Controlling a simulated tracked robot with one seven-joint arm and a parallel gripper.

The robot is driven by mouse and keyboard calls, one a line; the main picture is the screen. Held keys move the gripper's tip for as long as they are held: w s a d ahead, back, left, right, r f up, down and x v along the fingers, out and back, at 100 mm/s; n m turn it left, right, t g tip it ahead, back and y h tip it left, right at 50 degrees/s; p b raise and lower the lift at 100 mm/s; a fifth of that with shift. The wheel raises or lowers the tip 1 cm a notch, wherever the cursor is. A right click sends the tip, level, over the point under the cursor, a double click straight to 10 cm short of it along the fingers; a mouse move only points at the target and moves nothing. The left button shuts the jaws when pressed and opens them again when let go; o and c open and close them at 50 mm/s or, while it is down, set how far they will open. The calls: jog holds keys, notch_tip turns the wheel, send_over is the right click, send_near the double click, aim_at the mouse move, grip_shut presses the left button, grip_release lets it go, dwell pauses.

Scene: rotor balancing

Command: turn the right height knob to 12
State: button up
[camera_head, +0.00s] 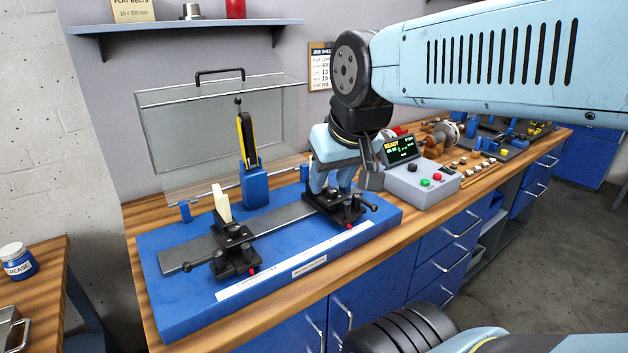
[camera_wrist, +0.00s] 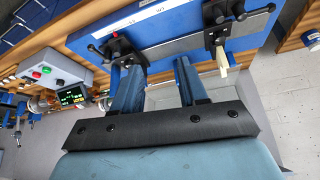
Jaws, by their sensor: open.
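The right support (camera_head: 345,207) is a black block with lever-like arms on the blue balancing machine (camera_head: 285,285). My gripper (camera_head: 332,188) is over this support, pointing down, its two blue fingers apart. In the wrist view my gripper (camera_wrist: 157,70) is open with nothing held, and the right support (camera_wrist: 118,48) shows by one fingertip. I cannot tell whether a finger touches the support. The right height knob is not clearly distinguishable; my fingers hide part of the support's top. Its scale and number cannot be read.
The left support (camera_head: 233,250) carries a pale upright piece (camera_head: 221,203). A yellow and black device (camera_head: 246,140) stands behind the rail (camera_head: 280,220), with a clear raised guard (camera_head: 215,135). A control box (camera_head: 422,183) reading READY sits close on the right.

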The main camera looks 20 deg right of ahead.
jog(key=shift+o, duration=1.4)
jog(key=shift+w+d+r, duration=0.1)
jog(key=shift+w+r, duration=0.05)
jog(key=shift+w, duration=0.1)
jog(key=n+g, duration=0.5)
jog(key=g, duration=0.1)
send_over(332, 190)
notch_tip(332, 190, down, 4)
notch_tip(332, 190, down, 13)
jog(key=shift+d+f, duration=0.1)
jog(key=c, duration=1)
jog(key=shift+w+a, duration=0.1)
jog(key=shift+a, duration=0.1)
jog(key=shift+c, duration=0.3)
jog(key=shift+d, duration=0.15)
